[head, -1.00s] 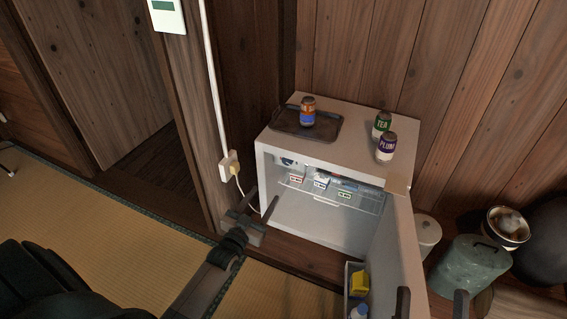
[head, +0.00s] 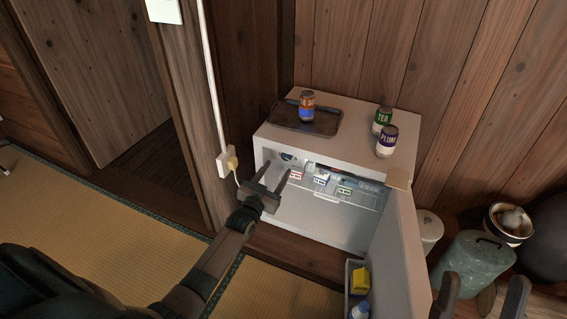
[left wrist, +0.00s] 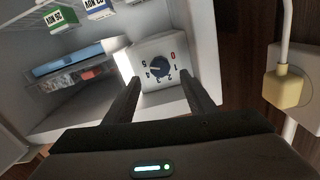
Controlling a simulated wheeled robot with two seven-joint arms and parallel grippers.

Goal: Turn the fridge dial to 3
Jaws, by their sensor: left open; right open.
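The small white fridge (head: 352,143) stands against the wall with its door (head: 398,235) swung open to the right. In the left wrist view the dial (left wrist: 158,68) is a dark blue round knob on a white housing (left wrist: 148,50), with a red 0 and dark numbers 1 to 5 around it. Its pointer setting is too small to tell. My left gripper (head: 276,172) is open at the left of the fridge opening. In the left wrist view its fingers (left wrist: 160,82) lie either side of the dial, apart from the knob. My right gripper (head: 484,284) is open and empty at the lower right.
A tray (head: 320,126) with an orange-and-blue can (head: 307,104), a tea can (head: 382,120) and a plum can (head: 387,141) are on the fridge top. Cartons (head: 320,180) sit on a shelf inside. A plug (left wrist: 290,88) is beside the fridge. A green canister (head: 474,262) stands right of the door.

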